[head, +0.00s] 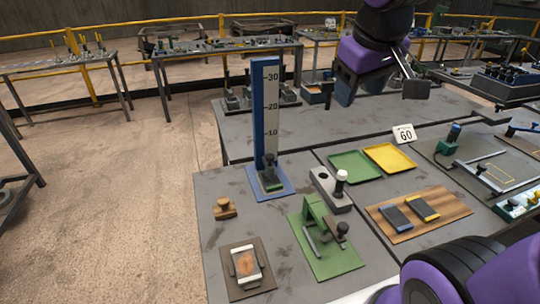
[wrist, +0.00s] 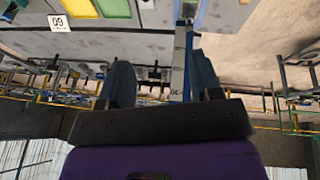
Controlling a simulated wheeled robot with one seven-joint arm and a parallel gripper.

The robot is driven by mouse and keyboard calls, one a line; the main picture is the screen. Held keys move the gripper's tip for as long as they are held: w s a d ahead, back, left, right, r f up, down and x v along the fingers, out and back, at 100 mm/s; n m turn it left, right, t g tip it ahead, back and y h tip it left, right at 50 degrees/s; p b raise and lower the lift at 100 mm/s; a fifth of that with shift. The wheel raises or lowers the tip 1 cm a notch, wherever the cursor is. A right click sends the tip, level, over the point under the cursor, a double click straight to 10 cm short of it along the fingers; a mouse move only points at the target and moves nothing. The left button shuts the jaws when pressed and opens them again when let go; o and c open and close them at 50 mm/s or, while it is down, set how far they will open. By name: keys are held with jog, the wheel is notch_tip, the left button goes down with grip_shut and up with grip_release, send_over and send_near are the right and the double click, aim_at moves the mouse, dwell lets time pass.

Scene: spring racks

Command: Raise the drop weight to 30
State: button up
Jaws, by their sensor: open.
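The drop tower (head: 258,115) is a blue upright post with a white scale marked 10, 20 and 30, standing on a blue base plate. The drop weight (head: 269,168), a small dark block, sits at the bottom of the scale, below the 10 mark, close over a green piece on the base. My gripper (head: 380,95) is open and empty, up high to the right of the tower. In the wrist view, which is upside down, the tower (wrist: 187,60) shows near one finger of my open gripper (wrist: 158,62); the weight is not clear there.
A card reading 60 (head: 404,134) stands behind. Bare table lies left of the tower.

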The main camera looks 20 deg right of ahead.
jog(key=w+a+f+n+g, duration=0.15)
jog(key=w+f, duration=0.25)
jog(key=w, duration=0.4)
jog(key=w+a+f+n+g, duration=0.1)
jog(key=w+f+n, duration=0.15)
jog(key=w, duration=0.55)
jog(key=n+g+y, duration=0.2)
jog(key=n, duration=0.1)
send_over(270, 155)
notch_tip(270, 155, down, 16)
jog(key=f, duration=0.1)
jog(key=shift+t, duration=0.25)
notch_tip(270, 155, down, 10)
jog(key=shift+s+f, duration=0.1)
jog(key=shift+s, duration=0.05)
jog(key=shift+c, duration=0.2)
grip_shut()
